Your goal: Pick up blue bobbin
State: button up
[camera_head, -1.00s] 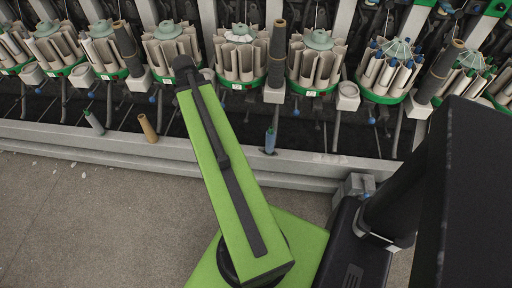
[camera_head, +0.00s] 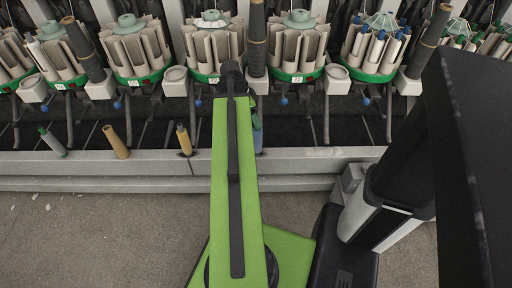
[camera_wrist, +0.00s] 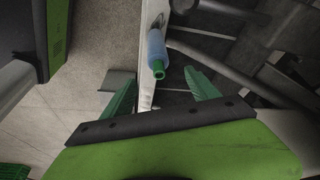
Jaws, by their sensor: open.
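The blue bobbin (camera_head: 258,137) stands on the machine's ledge, just right of my arm in the head view and partly hidden behind it. In the wrist view the blue bobbin (camera_wrist: 156,47) is a pale blue body with a green tip pointing down the picture. My gripper (camera_wrist: 160,84) shows two green fingers spread apart with nothing between them. The bobbin's green tip lies just beyond the opening, roughly midway between the fingers.
On the ledge to the left are a yellow bobbin (camera_head: 184,139), a tan cone (camera_head: 116,142) and a grey bobbin with a green tip (camera_head: 52,141). Round magazines of pale tubes (camera_head: 208,46) line the machine above.

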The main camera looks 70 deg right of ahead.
aim_at(259, 131)
jog(key=b+x, duration=0.3)
jog(key=x, duration=0.1)
jog(key=shift+f, duration=0.45)
jog(key=shift+s+d+f+b, duration=0.15)
jog(key=shift+f+b, duration=0.2)
jog(key=shift+b, duration=0.05)
jog(key=shift+r, duration=0.1)
jog(key=b+x, duration=0.5)
jog(key=c, duration=1.3)
